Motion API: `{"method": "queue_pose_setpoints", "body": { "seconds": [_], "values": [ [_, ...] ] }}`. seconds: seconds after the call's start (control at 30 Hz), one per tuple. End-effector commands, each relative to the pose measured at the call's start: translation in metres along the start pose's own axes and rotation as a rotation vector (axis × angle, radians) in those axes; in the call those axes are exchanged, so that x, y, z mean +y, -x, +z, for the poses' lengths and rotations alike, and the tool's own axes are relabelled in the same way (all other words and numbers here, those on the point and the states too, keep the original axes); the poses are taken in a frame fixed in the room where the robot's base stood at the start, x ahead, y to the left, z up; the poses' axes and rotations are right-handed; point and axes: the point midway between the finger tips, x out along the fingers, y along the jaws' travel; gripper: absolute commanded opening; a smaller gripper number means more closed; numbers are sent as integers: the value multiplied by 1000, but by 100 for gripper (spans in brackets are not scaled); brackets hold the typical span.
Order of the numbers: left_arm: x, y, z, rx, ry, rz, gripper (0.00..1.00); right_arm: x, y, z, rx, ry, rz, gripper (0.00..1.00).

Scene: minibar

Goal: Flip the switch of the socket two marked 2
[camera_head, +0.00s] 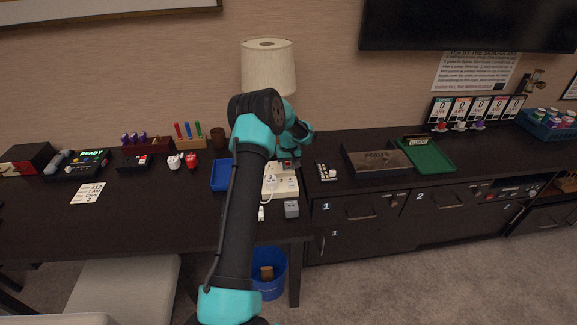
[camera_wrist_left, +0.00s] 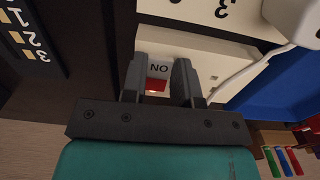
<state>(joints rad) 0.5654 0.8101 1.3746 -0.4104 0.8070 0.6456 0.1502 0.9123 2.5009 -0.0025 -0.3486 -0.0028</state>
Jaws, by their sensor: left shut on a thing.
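A cream power strip (camera_head: 281,198) stands on the dark desk beside the lamp; its far part is partly hidden by my left gripper. In the left wrist view the cream strip (camera_wrist_left: 232,62) carries an upside-down 3 (camera_wrist_left: 222,8). A red switch (camera_wrist_left: 156,85) with an ON label, seen upside down, lies between the fingers of my left gripper (camera_wrist_left: 161,65). The gripper (camera_head: 289,153) is shut on this switch. The number of its socket does not show clearly. My right gripper is not in view.
A white plug (camera_wrist_left: 300,18) with a cord sits on the strip close to my gripper. A blue tray (camera_head: 220,176) lies left of the strip and a grey block (camera_head: 291,209) in front of it. The lamp (camera_head: 268,66) stands behind. A dark panel numbered 1, 2, 3 (camera_wrist_left: 28,35) lies beside it.

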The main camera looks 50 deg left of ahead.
Motion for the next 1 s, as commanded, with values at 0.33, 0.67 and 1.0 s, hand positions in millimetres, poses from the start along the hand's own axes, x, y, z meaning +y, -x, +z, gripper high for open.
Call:
{"method": "queue_pose_setpoints", "body": {
  "seconds": [0.33, 0.67, 1.0],
  "values": [
    [0, 0, -1, -10, 1, -1, 4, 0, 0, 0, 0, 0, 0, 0],
    [-1, 1, -5, -139, 6, -3, 4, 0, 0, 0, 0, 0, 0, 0],
    [0, 3, -8, -253, 2, -1, 4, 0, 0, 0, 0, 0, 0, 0]
  ]
}}
